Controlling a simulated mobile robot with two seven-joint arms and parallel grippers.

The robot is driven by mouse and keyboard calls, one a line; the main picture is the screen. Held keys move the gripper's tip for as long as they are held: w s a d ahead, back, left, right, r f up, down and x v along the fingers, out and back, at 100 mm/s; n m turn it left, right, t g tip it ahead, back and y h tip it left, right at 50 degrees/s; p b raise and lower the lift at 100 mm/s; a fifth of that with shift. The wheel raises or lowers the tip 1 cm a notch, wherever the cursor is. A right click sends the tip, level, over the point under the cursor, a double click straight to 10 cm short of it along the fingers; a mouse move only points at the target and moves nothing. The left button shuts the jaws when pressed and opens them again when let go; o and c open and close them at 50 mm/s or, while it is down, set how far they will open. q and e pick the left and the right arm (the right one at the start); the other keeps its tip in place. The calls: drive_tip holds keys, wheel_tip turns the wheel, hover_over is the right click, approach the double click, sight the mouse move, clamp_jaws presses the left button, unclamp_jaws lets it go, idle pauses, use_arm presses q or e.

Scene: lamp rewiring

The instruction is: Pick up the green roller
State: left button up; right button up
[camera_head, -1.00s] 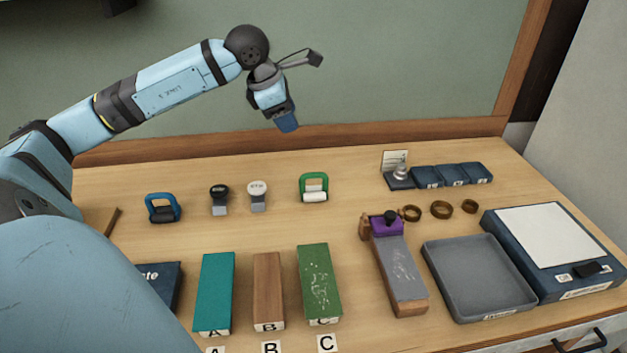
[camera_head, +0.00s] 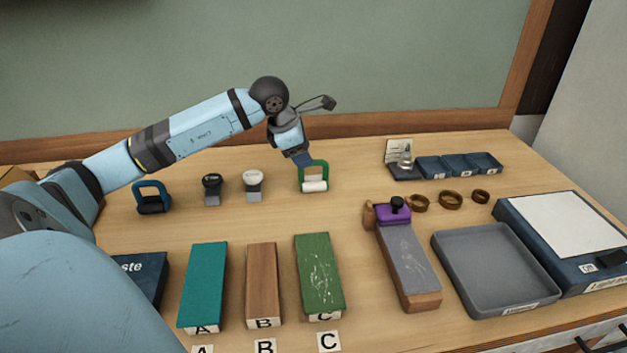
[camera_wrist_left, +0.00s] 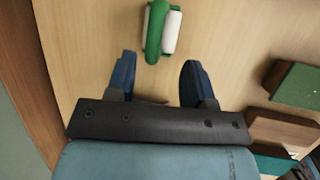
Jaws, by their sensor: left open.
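The green roller (camera_head: 314,177) has a green arched handle and a white cylinder. It stands on the wooden table behind the green block marked C. My left gripper (camera_head: 302,160) is just behind and above it, pointing down, and overlaps the handle's top in the head view. In the left wrist view the roller (camera_wrist_left: 154,32) lies beyond the two blue fingertips, roughly in line with the gap between them. The left gripper (camera_wrist_left: 158,70) is open and nothing is between its fingers. My right gripper is in neither view.
A blue-handled roller (camera_head: 152,197) and two small stamp-like tools (camera_head: 212,188) stand to the left. Teal (camera_head: 204,285), brown (camera_head: 263,283) and green (camera_head: 319,272) blocks lie in front. A grey tray (camera_head: 495,270) and several brass rings (camera_head: 451,200) are at right.

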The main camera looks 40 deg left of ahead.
sight(313, 174)
use_arm(q)
drive_tip(key=x, duration=0.5)
drive_tip(key=shift+w+a+f, duration=0.1)
drive_tip(key=shift+w+a, duration=0.1)
drive_tip(key=shift+a, duration=0.2)
clamp_jaws()
